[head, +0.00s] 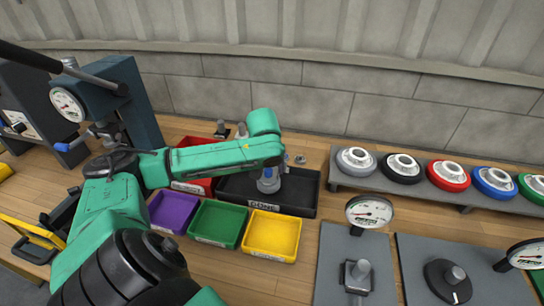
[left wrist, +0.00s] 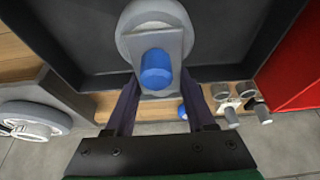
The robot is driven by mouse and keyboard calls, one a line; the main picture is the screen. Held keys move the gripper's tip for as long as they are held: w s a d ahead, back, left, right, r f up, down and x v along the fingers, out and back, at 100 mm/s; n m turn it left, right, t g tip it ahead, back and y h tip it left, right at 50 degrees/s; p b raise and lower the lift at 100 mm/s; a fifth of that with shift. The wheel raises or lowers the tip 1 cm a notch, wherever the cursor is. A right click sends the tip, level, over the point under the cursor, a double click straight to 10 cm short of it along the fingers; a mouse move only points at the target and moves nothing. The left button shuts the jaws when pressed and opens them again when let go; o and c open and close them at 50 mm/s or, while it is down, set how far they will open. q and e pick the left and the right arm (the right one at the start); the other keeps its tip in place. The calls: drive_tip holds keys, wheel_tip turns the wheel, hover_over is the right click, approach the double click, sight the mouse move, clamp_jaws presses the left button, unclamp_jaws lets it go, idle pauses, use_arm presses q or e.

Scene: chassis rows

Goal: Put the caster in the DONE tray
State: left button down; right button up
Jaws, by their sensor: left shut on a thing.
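The caster (left wrist: 155,20) has a pale grey wheel, a grey plate and a blue stem. It also shows in the head view (head: 268,185). My left gripper (left wrist: 160,88) is shut on it, one dark finger at each side of the plate. Gripper and caster are over the black DONE tray (head: 305,207), inside its outline; I cannot tell whether the wheel touches the floor. The tray's dark interior and rim (left wrist: 232,72) also show in the left wrist view. The DONE label faces the front. My right gripper is not in view.
Red (head: 196,183), purple (head: 174,210), green (head: 217,222) and yellow (head: 272,234) bins stand close to the tray. A shelf (head: 440,193) with several coloured wheels is at the right. Small parts (head: 221,129) stand behind. Gauge stations (head: 368,212) are front right; a press (head: 120,90) is at left.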

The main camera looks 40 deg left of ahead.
use_arm(q)
drive_tip(key=shift+f, duration=1.4)
drive_tip(key=shift+c, duration=0.8)
unclamp_jaws()
drive_tip(key=v, duration=1.4)
drive_tip(key=shift+s+r, duration=0.25)
drive_tip(key=shift+d, duration=0.1)
